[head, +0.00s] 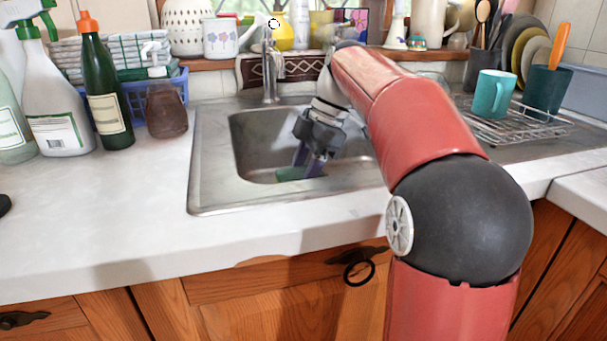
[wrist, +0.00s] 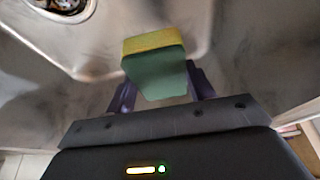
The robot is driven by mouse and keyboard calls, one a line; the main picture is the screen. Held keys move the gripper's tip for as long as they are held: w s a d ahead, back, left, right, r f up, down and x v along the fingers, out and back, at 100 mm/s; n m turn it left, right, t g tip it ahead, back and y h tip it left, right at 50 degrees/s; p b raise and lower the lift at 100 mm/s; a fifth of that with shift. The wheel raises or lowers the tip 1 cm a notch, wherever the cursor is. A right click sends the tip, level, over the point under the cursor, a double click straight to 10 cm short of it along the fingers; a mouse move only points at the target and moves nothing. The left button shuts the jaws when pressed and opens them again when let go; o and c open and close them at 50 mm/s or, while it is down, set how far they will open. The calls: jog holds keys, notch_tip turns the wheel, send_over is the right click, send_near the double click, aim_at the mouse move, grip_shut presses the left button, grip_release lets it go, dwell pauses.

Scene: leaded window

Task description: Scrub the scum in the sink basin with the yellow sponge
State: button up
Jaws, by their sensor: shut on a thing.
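The yellow sponge (wrist: 155,42) has a yellow layer and a green layer, and it sits between the two purple fingers of my gripper (wrist: 160,92) in the wrist view. My gripper is shut on it. In the head view my gripper (head: 309,168) points down inside the steel sink basin (head: 262,130), and only a green bit of the sponge (head: 288,174) shows, low in the basin near its front wall. I cannot tell whether the sponge touches the basin floor. Dull dark smudges show on the steel in the wrist view, but I cannot clearly tell scum from reflections.
The drain (wrist: 62,8) is at the upper left of the wrist view. The faucet (head: 270,70) stands behind the basin. Bottles, including a green one (head: 104,95), stand on the left counter. A dish rack (head: 525,125) with a teal mug (head: 492,94) is at right.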

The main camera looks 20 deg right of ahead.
jog(key=shift+f, duration=0.1)
dwell(0.4)
notch_tip(320, 180, down, 7)
jog(key=b, duration=0.5)
jog(key=shift+b, duration=0.3)
jog(key=shift+f+b, duration=0.4)
jog(key=shift+f, duration=0.15)
dwell(0.6)
jog(key=shift+d, duration=0.1)
